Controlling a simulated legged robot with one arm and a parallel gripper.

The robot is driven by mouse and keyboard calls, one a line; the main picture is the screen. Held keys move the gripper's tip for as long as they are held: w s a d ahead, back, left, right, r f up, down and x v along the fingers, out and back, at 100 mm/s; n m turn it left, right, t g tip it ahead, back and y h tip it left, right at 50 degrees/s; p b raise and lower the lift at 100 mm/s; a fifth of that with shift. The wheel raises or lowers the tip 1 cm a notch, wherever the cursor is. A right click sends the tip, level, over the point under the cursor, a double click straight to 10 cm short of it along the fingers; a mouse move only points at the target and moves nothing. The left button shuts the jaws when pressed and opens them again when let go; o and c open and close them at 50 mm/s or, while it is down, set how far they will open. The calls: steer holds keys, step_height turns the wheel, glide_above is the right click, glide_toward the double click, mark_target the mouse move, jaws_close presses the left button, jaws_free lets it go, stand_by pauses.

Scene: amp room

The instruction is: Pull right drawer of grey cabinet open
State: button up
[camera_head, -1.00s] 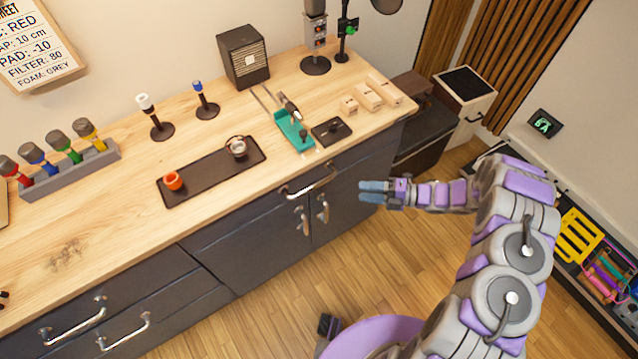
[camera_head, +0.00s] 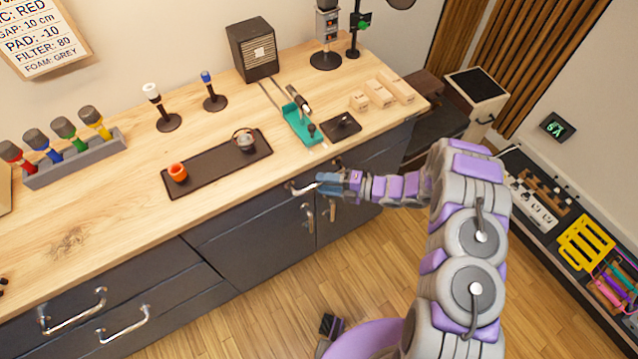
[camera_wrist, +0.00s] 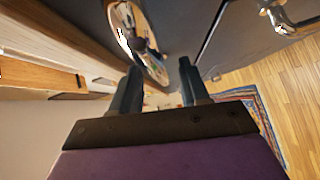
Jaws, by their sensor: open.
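The dark grey cabinet (camera_head: 215,262) stands under the wooden worktop. Its right drawer (camera_head: 240,222) looks closed, flush with the front. The drawer's curved metal handle (camera_head: 297,188) is partly hidden by my gripper (camera_head: 322,182). In the wrist view, the shiny handle (camera_wrist: 140,42) lies just ahead of my gripper (camera_wrist: 160,72), near the left finger and partly across the gap. The two dark fingers are apart with nothing gripped. I cannot tell whether a finger touches the handle.
Two upright door handles (camera_head: 308,220) sit just below the drawer. A black tray (camera_head: 205,180) and a green holder (camera_head: 300,128) lie on the worktop above. The wooden floor (camera_head: 330,275) in front of the cabinet is clear.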

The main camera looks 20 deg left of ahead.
steer(key=shift+s+a+f, duration=0.1)
steer(key=shift+a+f, duration=0.05)
steer(key=shift+a, duration=1)
jaws_close()
steer(key=shift+s, duration=0.1)
